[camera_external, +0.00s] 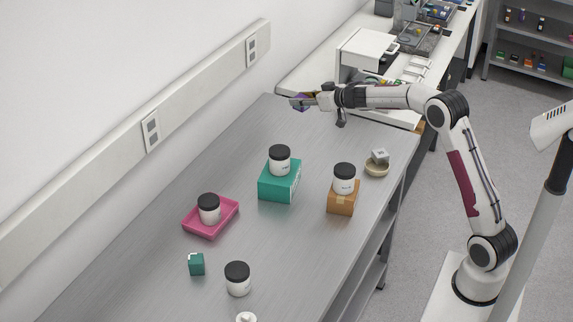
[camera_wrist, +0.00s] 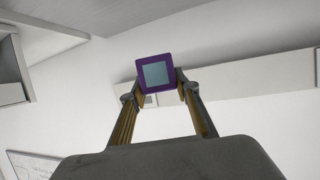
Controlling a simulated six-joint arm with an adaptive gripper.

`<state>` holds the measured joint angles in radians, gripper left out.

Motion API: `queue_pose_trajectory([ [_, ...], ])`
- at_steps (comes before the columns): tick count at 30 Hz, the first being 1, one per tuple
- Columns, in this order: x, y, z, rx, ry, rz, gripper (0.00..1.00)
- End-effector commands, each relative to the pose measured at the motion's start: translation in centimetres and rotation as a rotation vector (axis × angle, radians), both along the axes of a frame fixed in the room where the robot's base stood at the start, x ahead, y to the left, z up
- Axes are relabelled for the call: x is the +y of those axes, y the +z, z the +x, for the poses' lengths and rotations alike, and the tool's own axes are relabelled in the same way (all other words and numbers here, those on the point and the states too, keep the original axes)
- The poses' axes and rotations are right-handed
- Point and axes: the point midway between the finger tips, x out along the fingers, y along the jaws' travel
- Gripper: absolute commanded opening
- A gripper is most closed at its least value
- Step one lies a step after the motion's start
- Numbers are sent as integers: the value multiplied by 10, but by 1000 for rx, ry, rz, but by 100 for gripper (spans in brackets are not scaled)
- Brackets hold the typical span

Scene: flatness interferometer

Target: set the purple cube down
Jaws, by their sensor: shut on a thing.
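The purple cube (camera_wrist: 155,73) has a pale blue-grey square on the face toward the wrist camera. My gripper (camera_wrist: 157,90) is shut on it, with one finger on each side. In the external view my gripper (camera_external: 306,102) points left, near the far end of the grey table (camera_external: 160,265), and the purple cube (camera_external: 299,103) shows small at its tips. The cube appears to be held above the table; the exact height is hard to tell.
On the table stand white jars with black lids: one in a pink tray (camera_external: 211,233), one on a teal box (camera_external: 278,190), one on a cardboard box (camera_external: 341,207), and one loose jar (camera_external: 237,283). A teal cube (camera_external: 196,265) and a bowl (camera_external: 376,170) holding a grey cube are nearby. The table's far end looks clear.

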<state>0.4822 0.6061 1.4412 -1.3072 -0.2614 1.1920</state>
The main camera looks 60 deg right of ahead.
Motion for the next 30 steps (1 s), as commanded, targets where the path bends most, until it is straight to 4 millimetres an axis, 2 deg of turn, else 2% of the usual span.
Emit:
queue_pose_trajectory([
  [8,2,20,0,-2,2,-3,6],
  [17,80,18,6,8,152,-6,6],
  [23,147,17,4,15,283,-8,6],
  [30,228,16,-7,19,443,-10,6],
])
